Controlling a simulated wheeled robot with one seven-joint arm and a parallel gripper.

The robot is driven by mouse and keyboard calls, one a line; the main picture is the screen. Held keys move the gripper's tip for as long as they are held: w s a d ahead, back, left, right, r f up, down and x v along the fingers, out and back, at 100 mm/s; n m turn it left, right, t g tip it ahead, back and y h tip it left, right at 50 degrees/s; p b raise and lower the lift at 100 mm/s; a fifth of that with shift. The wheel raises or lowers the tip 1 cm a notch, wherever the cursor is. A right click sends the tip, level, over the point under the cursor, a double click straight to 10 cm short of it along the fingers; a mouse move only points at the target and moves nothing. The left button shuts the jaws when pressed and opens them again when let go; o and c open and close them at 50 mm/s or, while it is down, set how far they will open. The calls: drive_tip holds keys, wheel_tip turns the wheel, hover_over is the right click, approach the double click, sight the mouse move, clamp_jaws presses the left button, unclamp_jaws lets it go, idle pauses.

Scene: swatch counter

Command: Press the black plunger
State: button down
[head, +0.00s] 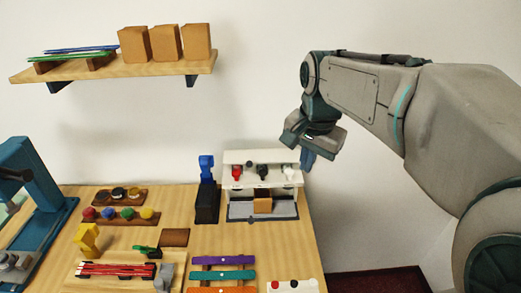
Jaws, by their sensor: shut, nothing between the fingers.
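A white dispenser-like stand (234,157) sits at the back right of the wooden counter. Across its front are a red plunger (237,172), a black plunger (262,171) in the middle and a white plunger (288,171) on the right. A tan block (263,205) sits on the grey tray under the black plunger. My gripper (307,163) is shut and empty, pointing down. In the picture it is just right of the stand's upper right side, apart from the black plunger. Its exact depth and height against the stand are hard to tell.
A black holder (207,206) with a blue top stands just left of the stand. A white block (292,286) with small knobs lies at the front right. Coloured strips (222,275) lie before the stand. A wall shelf (110,72) with tan blocks hangs at upper left.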

drive_tip(key=w+a+r+m+g, duration=0.1)
drive_tip(key=w+a+m, duration=0.35)
drive_tip(key=w, duration=0.55)
drive_tip(key=m+g, duration=0.1)
drive_tip(key=m, duration=0.5)
hover_over(262, 171)
drive_tip(key=f, duration=0.1)
drive_tip(key=shift+s, duration=0.1)
wheel_tip(262, 171, down, 14)
drive_tip(key=shift+d+p, duration=0.1)
drive_tip(key=shift+p, duration=0.7)
